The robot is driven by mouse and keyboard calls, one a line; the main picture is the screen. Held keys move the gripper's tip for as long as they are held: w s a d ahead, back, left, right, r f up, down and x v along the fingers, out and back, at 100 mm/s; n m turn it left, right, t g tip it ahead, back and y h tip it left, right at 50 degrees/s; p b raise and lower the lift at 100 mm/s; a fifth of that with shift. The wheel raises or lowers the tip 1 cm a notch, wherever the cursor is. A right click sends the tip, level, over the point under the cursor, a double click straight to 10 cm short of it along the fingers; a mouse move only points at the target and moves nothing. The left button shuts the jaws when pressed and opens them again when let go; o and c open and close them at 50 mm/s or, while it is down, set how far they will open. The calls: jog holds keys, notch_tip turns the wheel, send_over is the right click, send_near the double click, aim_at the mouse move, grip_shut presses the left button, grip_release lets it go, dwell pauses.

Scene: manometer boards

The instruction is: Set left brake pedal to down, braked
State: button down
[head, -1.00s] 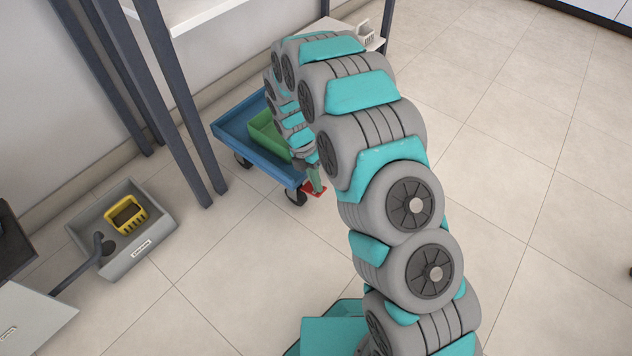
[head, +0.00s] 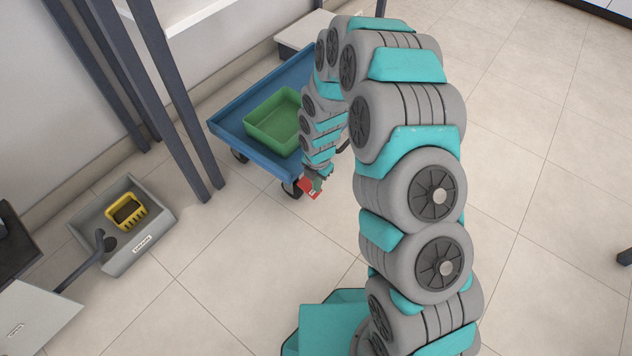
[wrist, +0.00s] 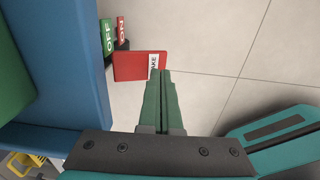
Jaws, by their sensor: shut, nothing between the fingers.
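The red brake pedal (head: 309,189) is at the near corner of the blue cart, by its front wheel. In the wrist view the pedal (wrist: 132,66) is a flat red plate with a white label partly covered by my fingers; "AKE" is legible. A green OFF tab (wrist: 107,36) and a red ON tab (wrist: 122,30) stand just behind it. My gripper (wrist: 160,74) is shut and empty, its green fingertips overlapping the pedal's right edge in the picture. I cannot tell whether they touch. In the head view my gripper (head: 318,184) is right beside the pedal.
The blue cart (head: 232,138) carries a green bin (head: 272,135). Dark shelf legs (head: 190,110) stand left of it. A grey tray (head: 120,262) with a yellow basket (head: 127,212) lies on the floor at left.

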jog(key=shift+r, duration=0.15)
jog(key=shift+r+p, duration=0.4)
jog(key=shift+r, duration=0.25)
jog(key=shift+s+r, duration=0.1)
jog(key=shift+r, duration=0.15)
jog(key=s+d+r+p, duration=0.1)
jog(key=d+r, duration=0.1)
jog(key=r, duration=0.4)
jog(key=s+d+r+p, duration=0.1)
jog(key=r, duration=0.5)
jog(key=shift+s+d+r, duration=0.3)
jog(key=shift+s+d, duration=0.1)
jog(key=shift+r, duration=0.1)
